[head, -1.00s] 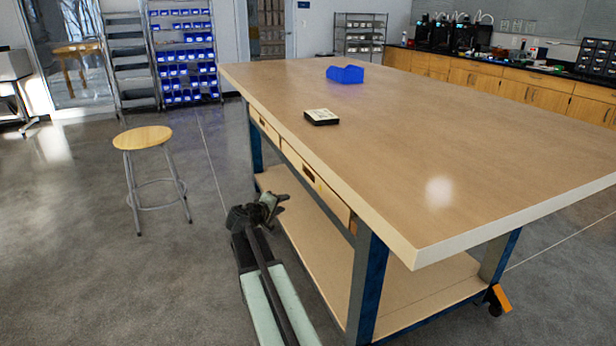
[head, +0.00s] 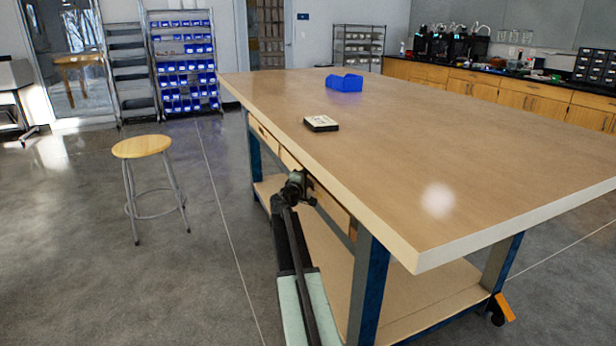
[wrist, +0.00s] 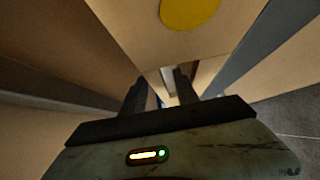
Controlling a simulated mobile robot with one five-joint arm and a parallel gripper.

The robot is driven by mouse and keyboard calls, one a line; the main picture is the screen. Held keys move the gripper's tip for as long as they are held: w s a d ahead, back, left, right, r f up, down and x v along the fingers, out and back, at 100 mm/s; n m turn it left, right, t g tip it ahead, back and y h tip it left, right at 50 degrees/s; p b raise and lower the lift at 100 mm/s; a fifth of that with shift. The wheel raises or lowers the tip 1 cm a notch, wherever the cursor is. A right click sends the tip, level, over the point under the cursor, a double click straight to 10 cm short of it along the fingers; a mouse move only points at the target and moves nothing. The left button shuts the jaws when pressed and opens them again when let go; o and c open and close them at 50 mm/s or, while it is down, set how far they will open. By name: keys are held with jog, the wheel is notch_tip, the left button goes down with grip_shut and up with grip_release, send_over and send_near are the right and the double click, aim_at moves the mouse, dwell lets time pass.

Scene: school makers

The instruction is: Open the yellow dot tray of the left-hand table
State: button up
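The table (head: 400,110) has a wooden top, blue legs and shallow wooden trays under its left edge. The near tray front (head: 331,206) is partly hidden behind my gripper; a farther tray front (head: 265,134) shows beyond it. In the head view the trays look flush with the table. In the wrist view a big yellow dot (wrist: 190,10) is on the wooden front just above my fingers. My gripper (wrist: 160,78) is open, its two dark fingers apart, pointing at a small opening below the dot. I cannot tell whether the fingertips touch it. In the head view my gripper (head: 306,186) is at the tray fronts.
A blue bin (head: 344,83) and a small dark box with a pale top (head: 321,123) are on the tabletop. A round stool (head: 141,147) stands to the left, with clear floor between it and the table. A lower shelf (head: 420,300) lies under the top.

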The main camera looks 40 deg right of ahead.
grip_shut()
jog(key=shift+w, duration=0.1)
dwell(1.3)
